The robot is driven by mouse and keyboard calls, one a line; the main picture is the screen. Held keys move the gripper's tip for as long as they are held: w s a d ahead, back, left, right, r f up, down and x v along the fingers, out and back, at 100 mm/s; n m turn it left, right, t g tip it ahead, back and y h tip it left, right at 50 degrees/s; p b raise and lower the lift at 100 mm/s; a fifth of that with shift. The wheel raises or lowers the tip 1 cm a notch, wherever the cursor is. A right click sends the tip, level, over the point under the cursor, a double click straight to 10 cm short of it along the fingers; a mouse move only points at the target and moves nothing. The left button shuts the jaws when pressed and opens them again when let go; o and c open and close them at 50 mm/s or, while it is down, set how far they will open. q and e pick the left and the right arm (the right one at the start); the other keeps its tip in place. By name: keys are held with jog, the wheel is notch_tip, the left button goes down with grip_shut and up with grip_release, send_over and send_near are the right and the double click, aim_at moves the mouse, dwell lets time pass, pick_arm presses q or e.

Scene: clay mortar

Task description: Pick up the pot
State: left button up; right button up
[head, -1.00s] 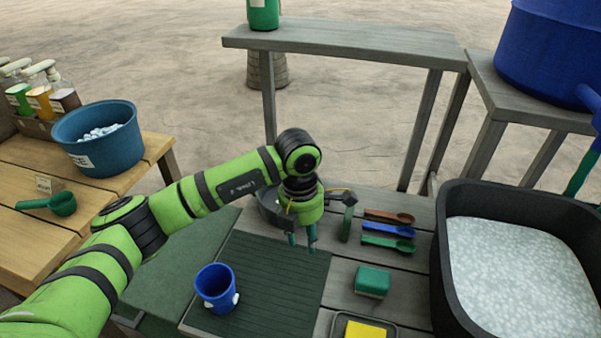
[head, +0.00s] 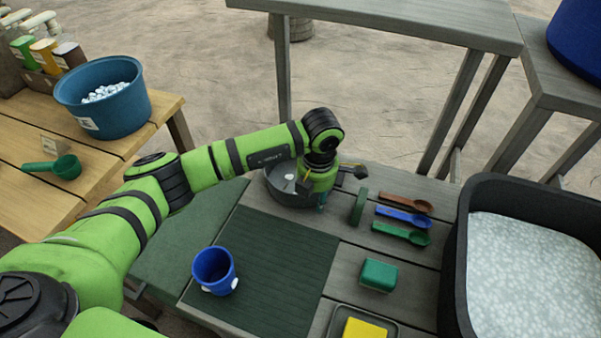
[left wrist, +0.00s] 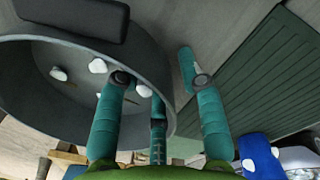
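The pot, a dark grey round vessel (head: 285,197) with white lumps inside, stands on the grey plank table at the far edge of the green mat. In the left wrist view the pot (left wrist: 145,65) fills the left side, with a dark block-like handle at its rim. My left gripper (head: 322,197) is at the pot's right side, pointing down. In the left wrist view its teal fingers are spread apart, some over the pot's inside and one outside the rim. I cannot tell whether they touch the wall. My right gripper is not in view.
A blue cup (head: 215,272) stands on the green mat (head: 270,265). Right of the pot are a green block (head: 358,208), several scoops, a green-topped sponge (head: 378,275) and a tray with a yellow sponge (head: 365,329). A black tub (head: 455,265) bounds the right.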

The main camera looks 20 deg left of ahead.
pick_arm(q)
grip_shut()
jog(key=shift+w+r, duration=0.1)
